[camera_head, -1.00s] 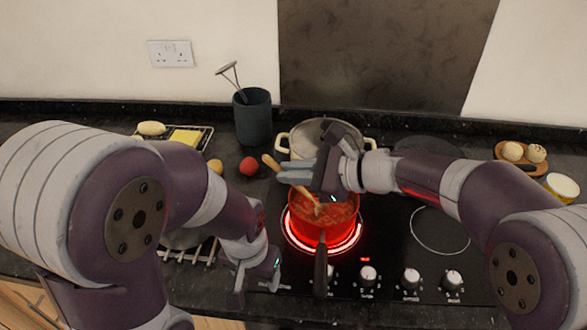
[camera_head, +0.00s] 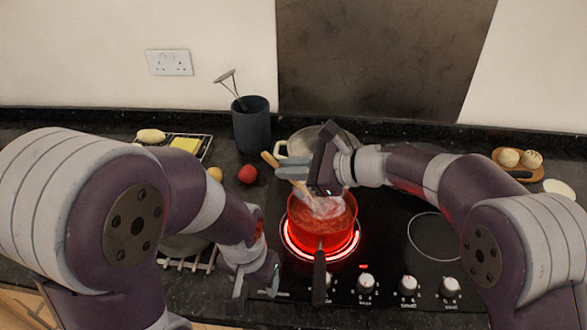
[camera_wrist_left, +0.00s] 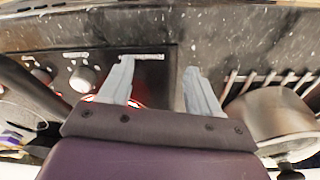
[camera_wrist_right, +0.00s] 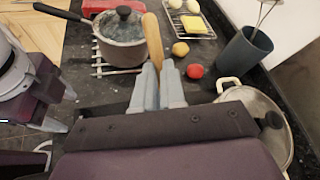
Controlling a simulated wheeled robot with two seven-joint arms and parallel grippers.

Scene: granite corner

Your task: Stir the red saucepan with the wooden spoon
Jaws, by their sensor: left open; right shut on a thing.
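The red saucepan (camera_head: 323,228) stands on a glowing red ring of the black hob, its dark handle toward me. It holds a reddish food, with a pale steamy haze over it. My right gripper (camera_head: 284,172) is above the pan's back left and shut on the wooden spoon (camera_head: 269,158). The spoon's upper end also shows beyond the fingers in the right wrist view (camera_wrist_right: 153,40). Its lower end is hidden by the gripper and haze. My left gripper (camera_head: 256,292) is open and empty at the hob's front left; its parted fingers show in the left wrist view (camera_wrist_left: 155,85).
A cream pot (camera_head: 299,145) stands behind the saucepan. A lidded grey pot (camera_wrist_right: 122,40) is on a rack left of the hob. A dark utensil holder (camera_head: 251,125), a tomato (camera_head: 247,174) and a tray with butter (camera_head: 186,144) are at back left. Knobs (camera_head: 366,284) line the hob front.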

